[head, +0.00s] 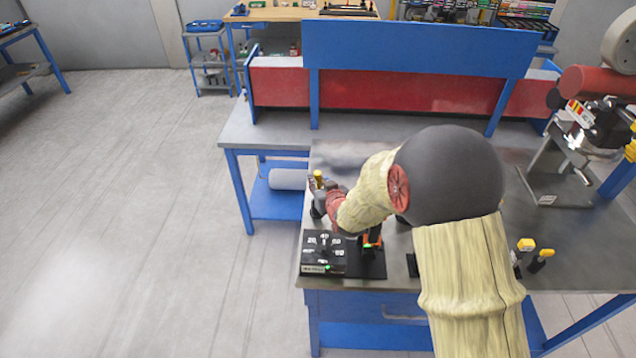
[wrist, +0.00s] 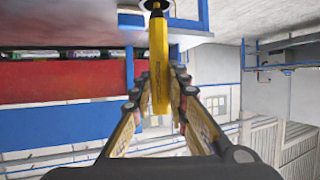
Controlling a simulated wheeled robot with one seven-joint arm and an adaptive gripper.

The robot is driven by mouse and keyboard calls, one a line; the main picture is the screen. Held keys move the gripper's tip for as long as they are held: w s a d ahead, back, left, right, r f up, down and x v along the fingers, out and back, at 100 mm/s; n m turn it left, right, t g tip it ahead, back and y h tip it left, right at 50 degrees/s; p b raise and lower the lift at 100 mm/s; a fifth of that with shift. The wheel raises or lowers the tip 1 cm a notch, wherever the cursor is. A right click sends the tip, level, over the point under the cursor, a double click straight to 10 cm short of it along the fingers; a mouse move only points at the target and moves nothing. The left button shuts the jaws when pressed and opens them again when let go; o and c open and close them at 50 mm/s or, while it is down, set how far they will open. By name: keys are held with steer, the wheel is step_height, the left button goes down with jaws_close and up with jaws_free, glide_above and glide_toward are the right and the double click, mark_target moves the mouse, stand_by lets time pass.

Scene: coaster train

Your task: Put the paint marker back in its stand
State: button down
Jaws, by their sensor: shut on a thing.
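My gripper (wrist: 160,95) is shut on the yellow paint marker (wrist: 159,60), which lies between the two fingers in the wrist view. The marker's black end points away from the wrist, toward the top of that view. In the head view, my gripper (head: 322,200) is at the left side of the workbench, above the black dial box, and a small yellow part of the marker (head: 318,175) shows there. Two yellow-topped black items (head: 526,245) stand at the bench's right front; I cannot tell whether either is the marker's stand. My arm hides part of the bench.
The black dial box (head: 322,268) with a green light sits at the bench's front left corner. A black base (head: 368,265) with an orange part stands beside it. A machine (head: 585,140) is at the right. A blue and red partition (head: 410,75) stands behind.

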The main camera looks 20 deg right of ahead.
steer(key=shift+f+b, duration=1.95)
steer(key=shift+f, duration=0.05)
steer(key=c, duration=1.7)
jaws_free()
steer(key=shift+o, duration=0.2)
steer(key=shift+s, duration=0.1)
steer(key=v, duration=1.1)
steer(key=shift+s+r, duration=0.15)
steer(key=shift+s, duration=0.25)
